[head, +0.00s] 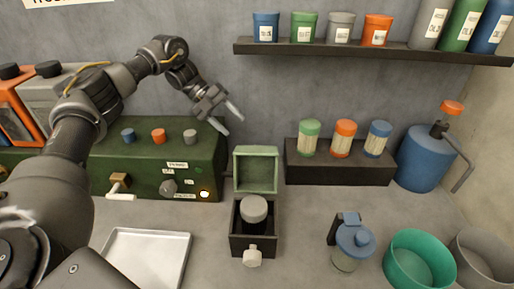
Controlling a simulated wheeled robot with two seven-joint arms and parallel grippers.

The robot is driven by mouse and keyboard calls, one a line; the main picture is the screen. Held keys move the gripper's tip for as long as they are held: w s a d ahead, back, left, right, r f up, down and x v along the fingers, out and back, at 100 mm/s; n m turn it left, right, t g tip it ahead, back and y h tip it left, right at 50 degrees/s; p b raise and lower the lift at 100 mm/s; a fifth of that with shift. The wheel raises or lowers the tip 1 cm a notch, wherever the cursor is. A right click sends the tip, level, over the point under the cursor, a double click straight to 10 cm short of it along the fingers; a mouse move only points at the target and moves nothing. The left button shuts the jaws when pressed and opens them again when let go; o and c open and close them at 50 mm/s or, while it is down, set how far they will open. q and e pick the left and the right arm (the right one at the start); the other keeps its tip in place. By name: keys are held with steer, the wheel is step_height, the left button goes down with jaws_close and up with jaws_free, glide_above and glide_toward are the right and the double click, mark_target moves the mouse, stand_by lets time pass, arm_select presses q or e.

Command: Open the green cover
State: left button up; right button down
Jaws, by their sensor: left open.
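The green cover (256,170) is a square, framed lid standing upright at the back edge of a small dark box (240,245). The box lies open below it, and a grey round knob or cylinder (253,208) shows inside. My left gripper (229,120) is open and empty, above and to the left of the cover, apart from it. Its fingers point down and to the right. My right gripper is not in view.
A green control box (150,160) with knobs and a lit lamp stands left of the cover. A metal tray (148,235) lies at front left. A blue-lidded jar (354,243) and green bowl (418,262) stand at front right. A dark shelf (370,50) runs above.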

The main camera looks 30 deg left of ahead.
mark_target(256, 167)
arm_select(q)
steer(key=shift+p+x, duration=1.05)
steer(key=shift+x, duration=4.15)
steer(key=shift+s, duration=0.15)
jaws_close()
steer(key=shift+d, duration=0.1)
